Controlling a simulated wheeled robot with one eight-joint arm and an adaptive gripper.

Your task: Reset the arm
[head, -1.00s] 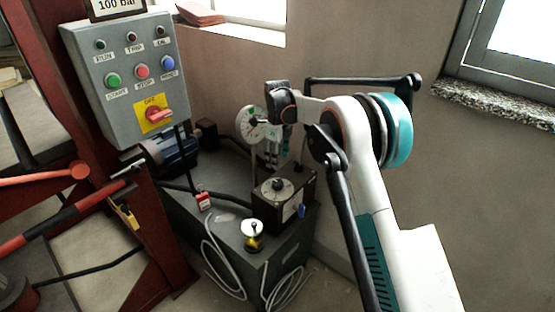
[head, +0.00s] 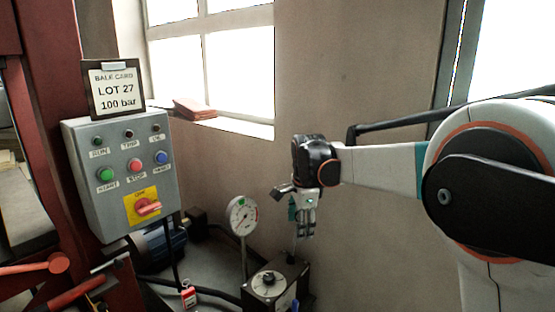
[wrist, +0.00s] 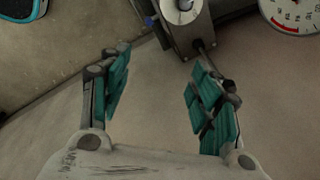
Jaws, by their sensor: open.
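My gripper (head: 304,226) is in the middle of the head view, pointing down above the black box with a dial (head: 270,284). In the wrist view my gripper (wrist: 160,92) shows two teal-padded fingers spread apart. Nothing is between them but bare grey surface. The black box (wrist: 184,32) shows beyond the fingertips at the top of the wrist view. My white arm reaches in from the right of the head view.
A grey control box (head: 120,178) with coloured buttons and a red switch stands at the left, with a bale card (head: 116,90) above it. A pressure gauge (head: 241,216) stands left of my gripper. A red padlock (head: 189,295) hangs below. The wall at right is bare.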

